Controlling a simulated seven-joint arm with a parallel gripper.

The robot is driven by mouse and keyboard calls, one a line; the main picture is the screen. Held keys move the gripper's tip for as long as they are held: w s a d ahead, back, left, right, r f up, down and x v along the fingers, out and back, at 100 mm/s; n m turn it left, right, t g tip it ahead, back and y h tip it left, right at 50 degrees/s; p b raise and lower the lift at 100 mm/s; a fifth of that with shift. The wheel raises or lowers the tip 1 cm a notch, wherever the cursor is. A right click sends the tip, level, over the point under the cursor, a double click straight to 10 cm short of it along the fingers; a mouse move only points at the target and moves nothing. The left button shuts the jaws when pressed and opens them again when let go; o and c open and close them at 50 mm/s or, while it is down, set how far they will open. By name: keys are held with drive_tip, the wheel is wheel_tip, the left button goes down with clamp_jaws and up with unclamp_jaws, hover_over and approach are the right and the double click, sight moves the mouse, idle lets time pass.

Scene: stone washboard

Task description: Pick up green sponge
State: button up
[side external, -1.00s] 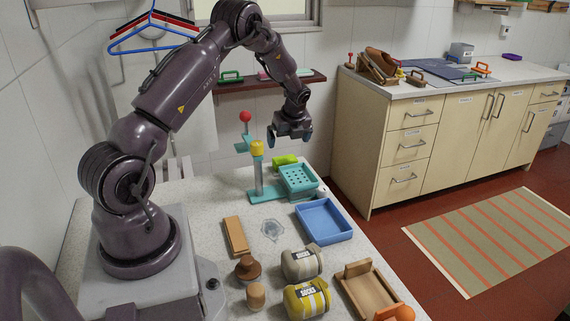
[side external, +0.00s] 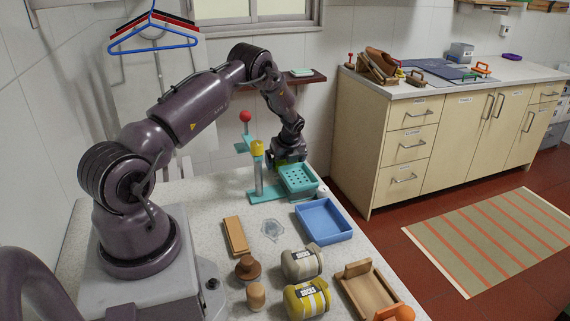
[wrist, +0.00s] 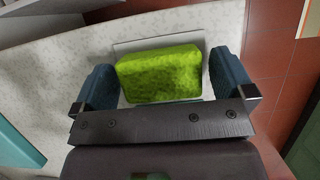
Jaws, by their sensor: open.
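The green sponge (wrist: 160,76) lies between the two blue fingers of my gripper (wrist: 163,82) in the wrist view. The fingers are spread, one on each short end of the sponge, with a visible gap on both sides. In the side external view my gripper (side external: 287,159) is low over the back of the counter, behind the teal tray. There the sponge is almost wholly hidden by my gripper.
A blue tray (side external: 347,233), striped rolls and wooden pieces sit nearer the front. The counter edge and red floor lie to the right.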

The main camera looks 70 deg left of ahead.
drive_tip(key=c, duration=0.8)
wheel_tip(320, 180, up, 10)
drive_tip(key=shift+r, duration=0.1)
